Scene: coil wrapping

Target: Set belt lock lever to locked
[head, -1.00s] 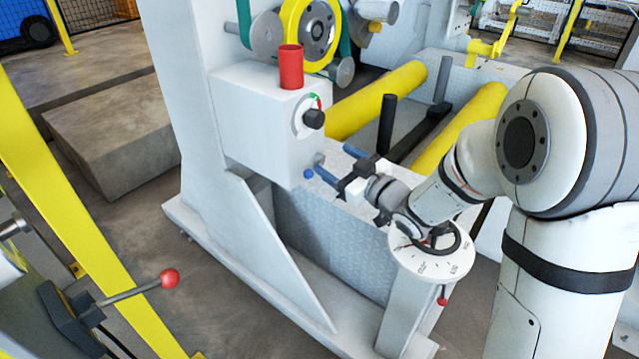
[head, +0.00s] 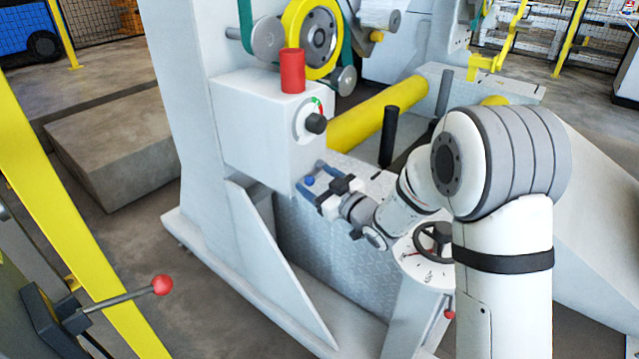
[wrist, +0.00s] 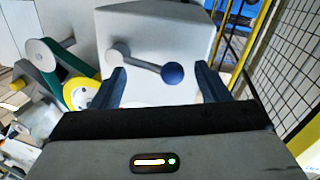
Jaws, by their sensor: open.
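The lever with a grey rod and blue ball knob (wrist: 172,73) sits on the face of a pale grey box (wrist: 190,30). In the wrist view its rod runs from a pivot at left to the ball at right, slightly downward. In the head view the blue ball (head: 309,181) shows at the box's lower edge; its rod is hidden there. My gripper (head: 309,177) is open, with its blue fingers on either side of the ball. In the wrist view my gripper (wrist: 160,72) has the lever between its fingers, and the ball is nearer the right finger. Contact cannot be told.
The box (head: 255,130) carries a red cylinder (head: 292,70) and a black knob (head: 315,124). A black handwheel (head: 434,237) stands beside my arm. Yellow rollers (head: 380,112) lie behind. A red-balled lever (head: 162,285) is at front left.

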